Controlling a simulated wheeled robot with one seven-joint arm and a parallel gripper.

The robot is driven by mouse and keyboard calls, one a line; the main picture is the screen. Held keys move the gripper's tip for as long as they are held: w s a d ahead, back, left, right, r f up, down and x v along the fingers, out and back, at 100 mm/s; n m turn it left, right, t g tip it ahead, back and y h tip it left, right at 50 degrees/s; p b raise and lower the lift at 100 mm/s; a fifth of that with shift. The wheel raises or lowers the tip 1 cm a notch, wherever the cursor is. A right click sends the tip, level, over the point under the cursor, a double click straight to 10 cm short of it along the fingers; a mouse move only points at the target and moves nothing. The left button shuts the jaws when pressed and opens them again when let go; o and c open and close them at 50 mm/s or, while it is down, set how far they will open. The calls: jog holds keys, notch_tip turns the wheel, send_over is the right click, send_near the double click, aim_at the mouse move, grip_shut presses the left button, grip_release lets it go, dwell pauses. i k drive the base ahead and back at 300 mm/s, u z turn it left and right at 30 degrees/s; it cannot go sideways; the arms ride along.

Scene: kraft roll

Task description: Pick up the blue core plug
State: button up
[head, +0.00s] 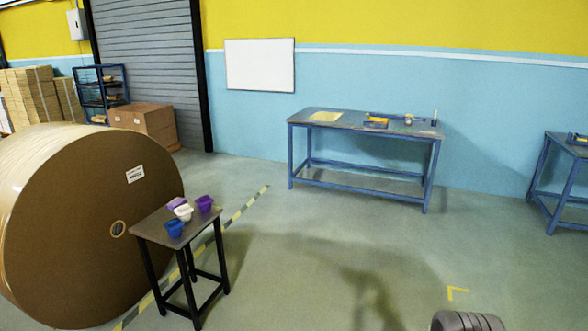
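The blue core plug (174,229) sits on the small dark-topped stand (200,227), near its front left edge. It is cup-shaped, with a wider rim at the top. A white plug (184,213) is close behind it, and a purple plug (205,203) stands to the right of the white one. Another purple piece (175,203) lies behind the white one. My gripper is not in view. A grey ribbed part at the bottom right edge may be part of my arm.
The large kraft roll (100,215) stands directly left of and behind the stand. A blue workbench (345,127) with tools is against the back wall, and another bench (556,140) is at the right edge. The floor between stand and benches is clear.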

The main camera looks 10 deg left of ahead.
aim_at(174, 227)
jog(key=u, duration=0.35)
jog(key=i, duration=2.05)
jog(key=u, duration=1.1)
jog(key=i, duration=1.05)
jog(key=u, duration=1.45)
jog(key=i, duration=0.85)
jog(key=u, duration=0.75)
